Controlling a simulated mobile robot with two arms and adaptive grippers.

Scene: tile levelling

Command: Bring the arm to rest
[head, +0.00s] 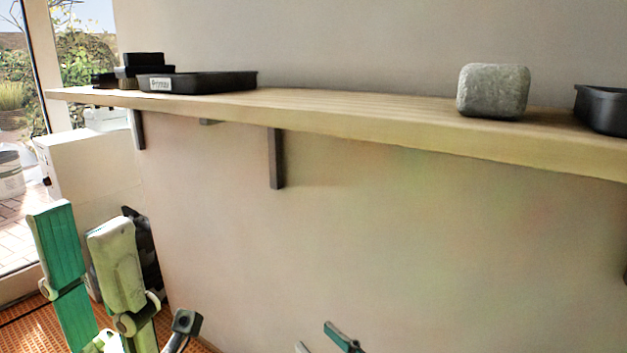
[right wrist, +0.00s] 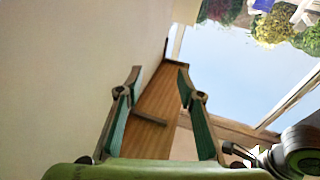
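My left gripper (head: 82,220) is at the lower left of the head view, pointing up, below the shelf's left end. Its teal and pale green fingers stand apart with nothing seen between them. My right gripper (head: 320,337) shows only as fingertips at the bottom edge of the head view, below the shelf and in front of the wall. In the right wrist view, my right gripper (right wrist: 159,75) has its two teal-padded fingers well apart and holds nothing.
A wooden shelf (head: 330,110) on dark brackets runs along the wall. It bears a black tray (head: 205,82), black items (head: 143,66), a grey stone block (head: 493,91) and a black container (head: 603,108). A white box (head: 90,165) stands near the window. The space below the shelf looks clear.

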